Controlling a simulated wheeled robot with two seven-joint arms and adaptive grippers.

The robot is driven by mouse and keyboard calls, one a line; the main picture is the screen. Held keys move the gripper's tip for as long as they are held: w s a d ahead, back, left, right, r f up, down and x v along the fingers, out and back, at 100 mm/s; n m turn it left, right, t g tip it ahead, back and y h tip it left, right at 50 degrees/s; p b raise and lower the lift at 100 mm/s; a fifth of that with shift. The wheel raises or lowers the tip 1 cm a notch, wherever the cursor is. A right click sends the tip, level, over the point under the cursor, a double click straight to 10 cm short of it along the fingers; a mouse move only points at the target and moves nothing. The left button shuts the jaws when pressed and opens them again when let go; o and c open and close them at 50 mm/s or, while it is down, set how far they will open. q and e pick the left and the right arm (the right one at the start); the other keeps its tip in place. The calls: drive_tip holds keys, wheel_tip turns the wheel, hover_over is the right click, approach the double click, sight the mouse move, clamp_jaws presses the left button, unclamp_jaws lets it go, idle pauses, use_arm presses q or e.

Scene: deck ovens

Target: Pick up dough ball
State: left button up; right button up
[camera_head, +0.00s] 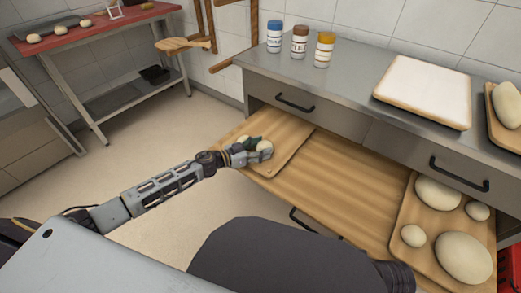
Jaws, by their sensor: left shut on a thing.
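My left gripper (262,152) reaches in from the left over a wooden board (284,159) at the left end of the pulled-out wooden shelf. It is shut on a pale dough ball (266,147) that shows at its fingertips. A dark green thing shows next to the fingers; I cannot tell what it is. On another wooden board (408,235) at the shelf's right end lie several dough balls: a large one (464,258), another large one (437,194) and smaller ones (413,236). My right gripper is not in view.
The shelf (335,185) between the boards is bare. On the steel counter (350,62) stand three jars (299,42), a white-topped tray (424,92) and a board with dough (508,104) at the right edge. A red-topped table (95,31) stands back left; open floor lies between.

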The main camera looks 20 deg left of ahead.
sight(261, 146)
use_arm(q)
wheel_tip(261, 146, up, 4)
drive_tip(key=shift+r+p, duration=0.1)
drive_tip(key=shift+p, duration=0.8)
wheel_tip(261, 146, up, 2)
drive_tip(key=shift+r+p, duration=0.1)
drive_tip(key=shift+p, duration=0.45)
drive_tip(key=shift+r, duration=0.45)
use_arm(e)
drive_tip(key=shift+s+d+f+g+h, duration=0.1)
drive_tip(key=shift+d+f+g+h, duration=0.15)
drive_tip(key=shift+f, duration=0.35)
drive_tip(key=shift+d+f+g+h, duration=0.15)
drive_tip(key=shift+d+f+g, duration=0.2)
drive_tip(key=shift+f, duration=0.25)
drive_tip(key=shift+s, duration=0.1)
